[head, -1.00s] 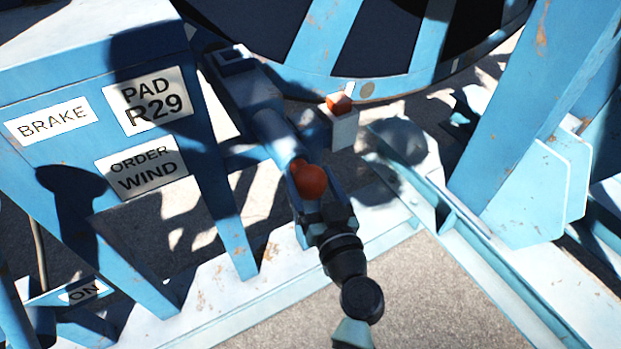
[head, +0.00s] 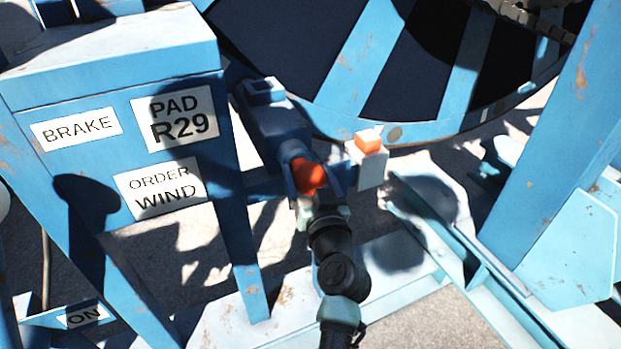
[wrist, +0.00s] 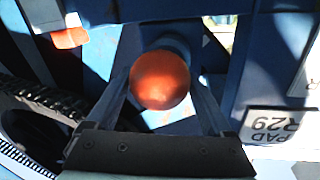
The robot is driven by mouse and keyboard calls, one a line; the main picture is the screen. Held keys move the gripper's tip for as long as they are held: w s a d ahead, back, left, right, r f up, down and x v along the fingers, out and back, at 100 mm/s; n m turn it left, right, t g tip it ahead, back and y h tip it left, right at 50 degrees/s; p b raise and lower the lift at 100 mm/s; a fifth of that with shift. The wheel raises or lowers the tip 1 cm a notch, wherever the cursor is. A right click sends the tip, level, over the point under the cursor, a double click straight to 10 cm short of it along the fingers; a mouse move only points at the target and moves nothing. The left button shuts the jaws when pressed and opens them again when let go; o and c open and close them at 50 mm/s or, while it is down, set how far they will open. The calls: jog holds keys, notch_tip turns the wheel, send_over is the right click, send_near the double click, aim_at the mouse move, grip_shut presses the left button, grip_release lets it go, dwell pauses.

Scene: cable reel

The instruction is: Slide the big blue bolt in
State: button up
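The big blue bolt's dark blue housing (head: 272,122) is beside the reel, right of the sign cabinet. Its round orange-red knob (head: 309,175) sits close to the near end of the housing, with little of the rod showing. The knob is also in the middle of the wrist view (wrist: 160,80). My gripper (head: 312,185) has one finger on each side of the knob and seems to touch it on both sides. The rod's far end is hidden inside the housing.
A pale post with an orange top (head: 368,160) stands just right of the bolt. The blue cabinet (head: 105,95) with BRAKE, PAD R29 and ORDER WIND signs is at left. The large reel (head: 400,65) is behind. Blue frame beams (head: 545,140) stand at right.

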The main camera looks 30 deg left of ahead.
jog(key=shift+o, duration=0.7)
jog(key=shift+w+a+f, duration=0.1)
jog(key=shift+a, duration=0.05)
jog(key=v, duration=1.3)
jog(key=shift+b, duration=0.45)
